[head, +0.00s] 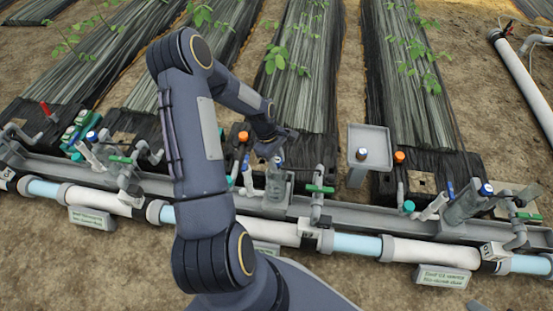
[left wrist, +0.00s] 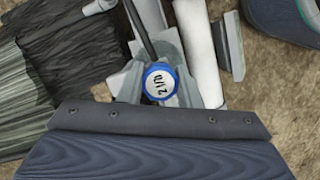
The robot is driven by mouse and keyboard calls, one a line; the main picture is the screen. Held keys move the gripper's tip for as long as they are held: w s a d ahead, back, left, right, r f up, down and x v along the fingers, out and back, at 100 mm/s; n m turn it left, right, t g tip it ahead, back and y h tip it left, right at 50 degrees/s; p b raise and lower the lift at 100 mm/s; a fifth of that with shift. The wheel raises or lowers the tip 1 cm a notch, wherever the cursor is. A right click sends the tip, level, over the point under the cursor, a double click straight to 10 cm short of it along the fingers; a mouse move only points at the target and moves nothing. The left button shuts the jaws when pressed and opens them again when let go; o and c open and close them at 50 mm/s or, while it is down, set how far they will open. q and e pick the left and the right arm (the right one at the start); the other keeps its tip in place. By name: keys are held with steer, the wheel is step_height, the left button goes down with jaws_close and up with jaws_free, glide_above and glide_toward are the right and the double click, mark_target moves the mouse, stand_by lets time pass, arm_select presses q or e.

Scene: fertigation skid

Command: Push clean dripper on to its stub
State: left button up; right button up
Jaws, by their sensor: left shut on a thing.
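A dripper with a blue rim and a white face marked in black (left wrist: 160,82) shows in the left wrist view, just beyond the dark edge of my gripper's body. My left gripper (head: 274,149) is at the middle station of the pipe rail and is shut on this dripper. My right gripper is not in view.
A grey tray on a post (head: 369,137) holds another small dripper (head: 362,155). A grey rail (head: 350,220) with green-handled valves (head: 320,189) and a white and blue pipe (head: 357,246) crosses the scene. Orange caps (head: 399,157) stand nearby. Plant beds lie behind.

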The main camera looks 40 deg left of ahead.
arm_select(q)
steer(key=shift+f, duration=0.1)
steer(key=o, duration=1)
step_height(320, 180, up, 9)
steer(key=p, duration=0.7)
